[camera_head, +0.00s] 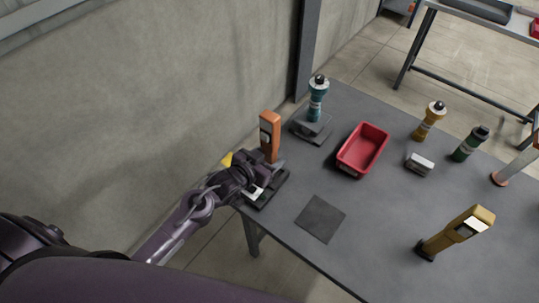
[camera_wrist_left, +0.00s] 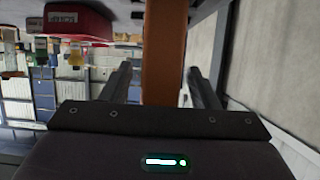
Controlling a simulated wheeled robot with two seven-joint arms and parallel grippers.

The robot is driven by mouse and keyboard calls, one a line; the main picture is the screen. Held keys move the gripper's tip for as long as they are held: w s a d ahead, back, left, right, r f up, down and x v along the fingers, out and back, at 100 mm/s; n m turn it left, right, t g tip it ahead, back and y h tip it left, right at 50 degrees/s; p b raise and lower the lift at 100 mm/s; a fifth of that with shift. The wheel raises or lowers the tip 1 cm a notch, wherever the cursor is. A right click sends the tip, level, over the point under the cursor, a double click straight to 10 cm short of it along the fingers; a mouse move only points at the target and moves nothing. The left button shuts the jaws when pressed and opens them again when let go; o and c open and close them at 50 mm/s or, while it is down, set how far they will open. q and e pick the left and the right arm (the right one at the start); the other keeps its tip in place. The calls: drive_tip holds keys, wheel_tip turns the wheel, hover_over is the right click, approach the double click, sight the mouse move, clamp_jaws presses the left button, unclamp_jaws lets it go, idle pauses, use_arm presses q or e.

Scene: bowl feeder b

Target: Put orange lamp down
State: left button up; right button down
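The orange lamp (camera_head: 270,133) stands upright at the table's left edge, over a dark base plate (camera_head: 275,190). My left gripper (camera_head: 268,165) is at the lamp's lower part, which it partly hides. In the left wrist view the orange lamp (camera_wrist_left: 164,50) runs upright between the two fingers of my left gripper (camera_wrist_left: 162,80). Narrow gaps show between the fingers and the lamp, so the gripper looks open around it. The lamp's foot is hidden, so I cannot tell whether it touches the plate. My right gripper is not in view.
A teal lamp (camera_head: 317,100) stands on a grey base behind. A red bin (camera_head: 345,165) is to the right, and a dark square mat (camera_head: 320,218) lies in front. A yellow lamp (camera_head: 455,235) and several other items stand further right. A wall is close on the left.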

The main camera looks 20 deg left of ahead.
use_arm(q)
drive_tip(key=shift+r, duration=0.1)
drive_tip(key=shift+s+a+r, duration=0.1)
drive_tip(key=shift+s, duration=0.05)
drive_tip(key=b+v, duration=0.1)
drive_tip(key=v, duration=1)
drive_tip(key=shift+s+r, duration=0.15)
drive_tip(key=shift+s, duration=0.2)
